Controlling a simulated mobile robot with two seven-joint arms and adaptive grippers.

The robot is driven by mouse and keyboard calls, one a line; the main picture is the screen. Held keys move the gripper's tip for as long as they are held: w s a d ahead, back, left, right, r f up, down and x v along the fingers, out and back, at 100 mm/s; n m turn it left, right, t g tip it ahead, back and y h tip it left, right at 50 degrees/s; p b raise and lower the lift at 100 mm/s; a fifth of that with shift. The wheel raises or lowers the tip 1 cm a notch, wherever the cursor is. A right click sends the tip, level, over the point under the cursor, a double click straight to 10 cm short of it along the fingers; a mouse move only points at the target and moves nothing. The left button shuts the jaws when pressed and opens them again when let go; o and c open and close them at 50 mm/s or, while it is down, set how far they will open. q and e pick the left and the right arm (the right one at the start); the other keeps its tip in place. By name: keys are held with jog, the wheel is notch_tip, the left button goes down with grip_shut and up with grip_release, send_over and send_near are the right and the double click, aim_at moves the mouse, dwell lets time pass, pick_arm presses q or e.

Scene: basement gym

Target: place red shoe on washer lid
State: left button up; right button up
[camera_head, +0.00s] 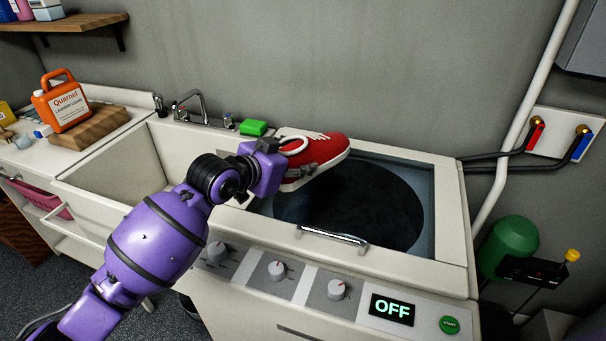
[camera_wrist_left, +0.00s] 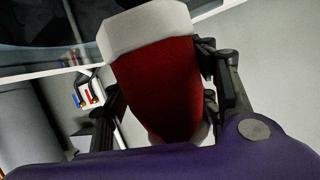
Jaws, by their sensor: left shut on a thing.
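The red shoe (camera_head: 322,155) has a white sole edge and white laces, with its toe pointing right in the head view. My left gripper (camera_head: 283,151) is shut on the shoe near its laces and heel end. The shoe is over the back left part of the washer lid (camera_head: 400,211), a dark glass panel with a metal handle; I cannot tell whether it touches the lid. In the left wrist view the shoe (camera_wrist_left: 160,85) sits between the two fingers (camera_wrist_left: 165,100). My right gripper is not in view.
A sink (camera_head: 120,165) with a faucet (camera_head: 190,105) is left of the washer, a green soap block (camera_head: 253,127) behind it. An orange detergent jug (camera_head: 62,104) stands on the left counter. Hoses (camera_head: 500,157) run at the right. The lid's front and right are clear.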

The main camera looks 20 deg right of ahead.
pick_arm(q)
jog(key=shift+w+d+f, duration=0.45)
jog(key=shift+d+f, duration=0.25)
jog(key=shift+f, duration=0.05)
jog(key=shift+w+d+f, duration=0.1)
jog(key=shift+d+f, duration=0.05)
jog(key=shift+f, duration=0.8)
jog(key=shift+d+f, duration=0.1)
jog(key=shift+f, duration=0.8)
jog(key=shift+f, duration=0.2)
jog(key=o, duration=1.3)
jog(key=shift+o, duration=0.2)
jog(key=shift+a+r, duration=0.2)
jog(key=shift+r, duration=0.05)
jog(key=v, duration=1.1)
jog(key=shift+s+a, duration=0.2)
jog(key=shift+s, duration=0.15)
